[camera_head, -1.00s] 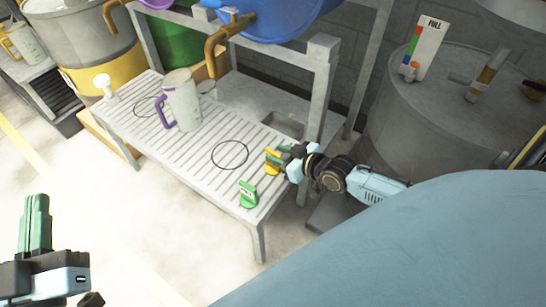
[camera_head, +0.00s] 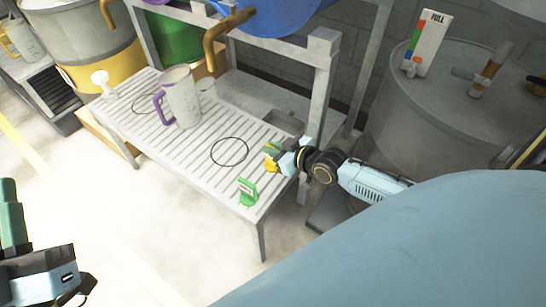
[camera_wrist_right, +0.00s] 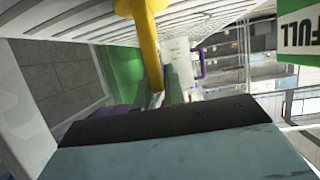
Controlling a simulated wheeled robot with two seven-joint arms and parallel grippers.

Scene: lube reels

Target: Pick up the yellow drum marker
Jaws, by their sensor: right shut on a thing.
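The yellow drum marker (camera_head: 270,164) is at the right end of the slatted grey table, in the jaws of my right gripper (camera_head: 278,152). In the right wrist view the marker (camera_wrist_right: 147,45) is a yellow upright piece between the green fingers, and the gripper (camera_wrist_right: 160,92) is shut on it. The fingers partly hide it, and I cannot tell whether it touches the table. A green marker (camera_head: 247,191) stands on the table's front edge nearby. My left gripper (camera_head: 12,215) shows at the lower left, away from the table; its jaw opening is not clear.
A grey jug with a purple handle (camera_head: 182,97) stands on the slatted table (camera_head: 185,150), with a white knob-like piece (camera_head: 102,83) at its left end. A table upright (camera_head: 322,90) rises close behind my right gripper. A large grey drum (camera_head: 420,130) stands at the right.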

